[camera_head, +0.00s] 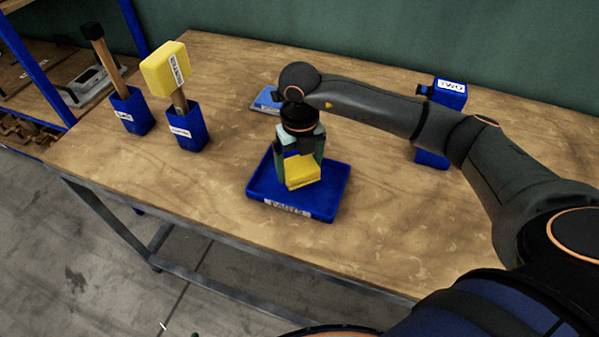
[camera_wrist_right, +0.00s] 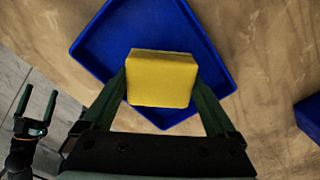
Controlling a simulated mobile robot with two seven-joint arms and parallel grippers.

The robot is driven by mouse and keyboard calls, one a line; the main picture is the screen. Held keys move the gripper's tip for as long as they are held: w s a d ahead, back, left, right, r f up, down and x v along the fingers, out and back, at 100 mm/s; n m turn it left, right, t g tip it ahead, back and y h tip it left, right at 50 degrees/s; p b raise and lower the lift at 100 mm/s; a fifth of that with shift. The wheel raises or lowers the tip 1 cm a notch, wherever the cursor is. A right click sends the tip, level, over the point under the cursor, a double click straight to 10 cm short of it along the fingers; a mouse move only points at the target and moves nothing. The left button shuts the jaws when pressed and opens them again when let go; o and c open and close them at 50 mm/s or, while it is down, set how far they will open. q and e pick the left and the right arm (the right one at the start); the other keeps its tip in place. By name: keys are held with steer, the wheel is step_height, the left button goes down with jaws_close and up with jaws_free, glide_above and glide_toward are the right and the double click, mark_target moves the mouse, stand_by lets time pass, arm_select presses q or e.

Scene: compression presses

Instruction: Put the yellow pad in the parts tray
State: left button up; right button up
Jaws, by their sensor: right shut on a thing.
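The yellow pad (camera_head: 302,171) is a yellow block between the fingers of my right gripper (camera_head: 300,160). My right gripper is shut on it, with a finger on either side. The parts tray (camera_head: 326,213) is a shallow blue tray with a white label on its front wall. Pad and gripper are over the tray's inside; I cannot tell if the pad touches the floor. In the right wrist view the pad (camera_wrist_right: 162,78) shows against the blue tray (camera_wrist_right: 92,42). My left gripper (camera_wrist_right: 36,108) shows at the lower left there, open and empty, away from the table.
Two blue holders (camera_head: 133,112) (camera_head: 187,133) with upright handled tools stand at the left; one tool has a yellow head (camera_head: 166,68). A small blue-grey item (camera_head: 267,101) lies behind the tray. A blue labelled device (camera_head: 449,93) stands behind my right arm. The front-left tabletop is clear.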

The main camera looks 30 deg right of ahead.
mark_target(299, 176)
steer(key=shift+f, duration=1.35)
steer(key=shift+s, duration=0.1)
steer(key=shift+f, duration=0.2)
steer(key=o, duration=0.8)
steer(key=shift+o, duration=0.2)
step_height(299, 176, up, 12)
steer(key=shift+r, duration=0.25)
